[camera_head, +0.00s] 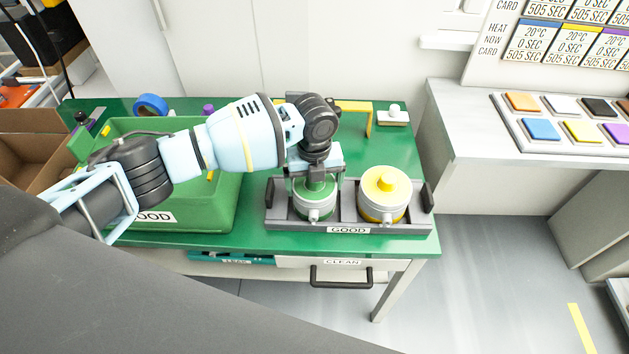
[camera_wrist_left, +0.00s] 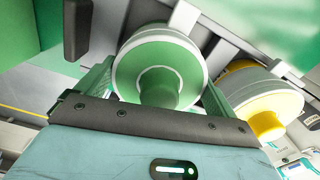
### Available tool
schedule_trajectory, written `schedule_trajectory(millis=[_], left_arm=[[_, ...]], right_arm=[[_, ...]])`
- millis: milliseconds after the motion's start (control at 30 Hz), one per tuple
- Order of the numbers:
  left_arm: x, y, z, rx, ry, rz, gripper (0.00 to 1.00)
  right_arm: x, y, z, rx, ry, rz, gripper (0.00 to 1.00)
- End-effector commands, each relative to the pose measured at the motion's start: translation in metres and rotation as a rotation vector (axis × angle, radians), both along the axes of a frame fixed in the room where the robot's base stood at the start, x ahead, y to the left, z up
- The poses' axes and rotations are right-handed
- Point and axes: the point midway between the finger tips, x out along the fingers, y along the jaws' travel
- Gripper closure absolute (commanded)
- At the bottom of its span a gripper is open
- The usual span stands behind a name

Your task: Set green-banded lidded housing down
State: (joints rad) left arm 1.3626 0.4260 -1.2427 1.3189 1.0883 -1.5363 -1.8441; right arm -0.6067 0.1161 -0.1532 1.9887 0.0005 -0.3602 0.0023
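The green-banded lidded housing (camera_head: 314,207) stands upright in the left place of the grey tray marked GOOD (camera_head: 347,231). My left gripper (camera_head: 317,181) is above it, pointing down, with one finger on each side of its lid. In the left wrist view the green lid and knob of the housing (camera_wrist_left: 160,72) lie between the two fingers of my left gripper (camera_wrist_left: 158,88). The fingers seem to touch the lid's edge; no gap shows. The housing's underside is hidden. My right gripper is out of view.
A yellow-banded lidded housing (camera_head: 384,200) stands close by in the tray's right place. A green bin (camera_head: 213,212) stands left of the tray. A blue tape roll (camera_head: 151,105), a yellow bracket (camera_head: 368,117) and a small white block (camera_head: 393,118) are at the back of the green table (camera_head: 403,151).

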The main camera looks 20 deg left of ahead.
Motion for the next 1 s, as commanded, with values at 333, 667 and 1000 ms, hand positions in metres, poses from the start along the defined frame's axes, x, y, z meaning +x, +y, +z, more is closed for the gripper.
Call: schedule_trajectory(millis=[333,667,1000], left_arm=[[0.000,0.000,0.005,0.001,-0.002,0.000,0.00],[0.001,0.000,0.058,-0.001,-0.004,0.000,0.00],[0.001,0.000,0.113,-0.001,-0.002,0.000,0.00]], right_arm=[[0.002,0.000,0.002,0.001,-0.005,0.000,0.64],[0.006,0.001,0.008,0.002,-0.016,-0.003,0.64],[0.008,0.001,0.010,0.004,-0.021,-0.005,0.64]])
